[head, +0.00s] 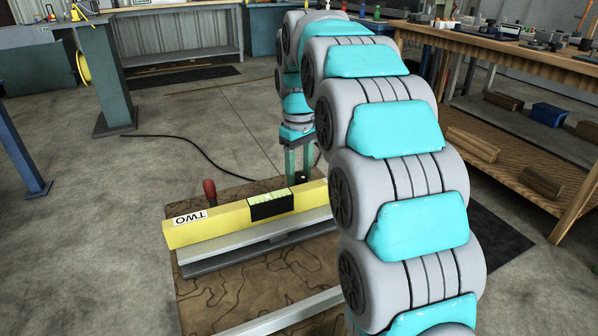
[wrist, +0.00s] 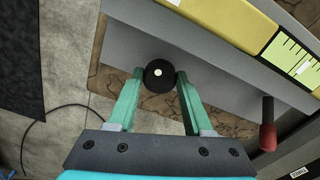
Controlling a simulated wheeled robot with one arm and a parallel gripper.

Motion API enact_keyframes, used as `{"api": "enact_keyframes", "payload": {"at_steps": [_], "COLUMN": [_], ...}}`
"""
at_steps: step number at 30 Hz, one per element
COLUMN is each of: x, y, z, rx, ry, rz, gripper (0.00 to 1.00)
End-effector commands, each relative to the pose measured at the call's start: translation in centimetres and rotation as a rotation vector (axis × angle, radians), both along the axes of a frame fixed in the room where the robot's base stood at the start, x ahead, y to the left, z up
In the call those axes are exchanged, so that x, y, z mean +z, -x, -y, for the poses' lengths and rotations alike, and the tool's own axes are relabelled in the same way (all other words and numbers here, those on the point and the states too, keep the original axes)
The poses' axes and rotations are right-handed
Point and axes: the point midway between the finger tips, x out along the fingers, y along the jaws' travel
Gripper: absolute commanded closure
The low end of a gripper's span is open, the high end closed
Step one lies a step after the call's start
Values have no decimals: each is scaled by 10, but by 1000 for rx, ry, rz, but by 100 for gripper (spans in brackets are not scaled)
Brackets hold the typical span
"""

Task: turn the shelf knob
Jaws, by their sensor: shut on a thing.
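The shelf knob (wrist: 159,76) is a round black knob with a white dot, seen end-on in the wrist view. My gripper (wrist: 161,82) has one green finger on each side of it, closed on its rim.
A red-handled lever (head: 210,192) stands behind the beam's left part, and its red grip shows right of the knob in the wrist view (wrist: 268,136). A patterned brown board (head: 215,300) lies beneath. A wooden workbench (head: 500,45) stands right. A dark cable (head: 190,142) crosses the floor.

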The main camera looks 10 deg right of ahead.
Motion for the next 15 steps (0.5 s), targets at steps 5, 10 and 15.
{"api": "enact_keyframes", "payload": {"at_steps": [5, 10, 15], "x": [1, 1, 1], "y": [0, 0, -1], "z": [-1, 0, 0], "rx": [99, 157, 185], "ry": [0, 1, 1], "rz": [1, 2, 2], "gripper": [100, 100, 100]}}
